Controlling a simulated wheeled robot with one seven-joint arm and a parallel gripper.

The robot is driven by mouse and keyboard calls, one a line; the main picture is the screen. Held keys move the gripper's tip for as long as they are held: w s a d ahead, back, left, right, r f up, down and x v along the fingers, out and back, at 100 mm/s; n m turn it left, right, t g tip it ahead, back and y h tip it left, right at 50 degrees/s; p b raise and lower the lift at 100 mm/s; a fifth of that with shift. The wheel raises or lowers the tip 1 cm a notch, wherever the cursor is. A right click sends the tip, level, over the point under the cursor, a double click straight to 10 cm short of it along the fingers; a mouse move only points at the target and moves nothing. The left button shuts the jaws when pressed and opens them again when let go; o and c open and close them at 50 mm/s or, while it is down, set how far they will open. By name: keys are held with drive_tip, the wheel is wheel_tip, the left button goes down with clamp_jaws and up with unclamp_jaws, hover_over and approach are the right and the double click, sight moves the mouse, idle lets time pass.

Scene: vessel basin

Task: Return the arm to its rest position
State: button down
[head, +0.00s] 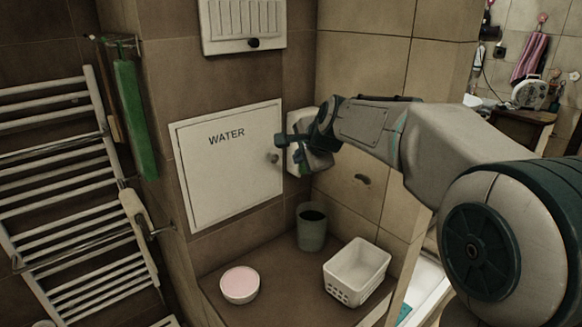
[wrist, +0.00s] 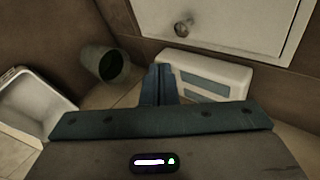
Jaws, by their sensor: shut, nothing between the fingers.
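My gripper (head: 283,140) is at the end of my arm, which reaches in from the right in the head view. It is raised above the brown ledge, in front of the right edge of the white cabinet door marked WATER (head: 228,172). In the wrist view my gripper (wrist: 159,70) has its fingers together with nothing between them. A white wall-mounted box (wrist: 215,75) is behind the fingers there; my gripper partly hides it in the head view. The door's round knob (wrist: 182,29) is apart from the fingers. The door looks closed.
On the brown ledge (head: 300,280) stand a grey-green cup (head: 311,232), a white basket (head: 356,272) and a bowl with pink contents (head: 240,284). A towel rail (head: 60,170) is at left, with a green hanging item (head: 134,120) beside it. A vented white panel (head: 243,22) is above.

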drive_tip(key=s+d+f+n+g+h, duration=0.1)
drive_tip(key=s+d+f+n, duration=0.3)
drive_tip(key=s, duration=0.7)
drive_tip(key=s+d+f+n+g+h, duration=0.2)
drive_tip(key=s+d+f+n, duration=0.2)
drive_tip(key=s, duration=0.7)
drive_tip(key=s+d+f+n+g+h, duration=0.1)
drive_tip(key=s+d+f+n+g, duration=0.1)
drive_tip(key=s+d+f+n, duration=0.2)
drive_tip(key=s+d+f, duration=0.3)
drive_tip(key=s+d, duration=0.1)
drive_tip(key=s, duration=0.2)
drive_tip(key=shift+s+h, duration=0.3)
drive_tip(key=shift+s, duration=0.1)
drive_tip(key=shift+n, duration=0.3)
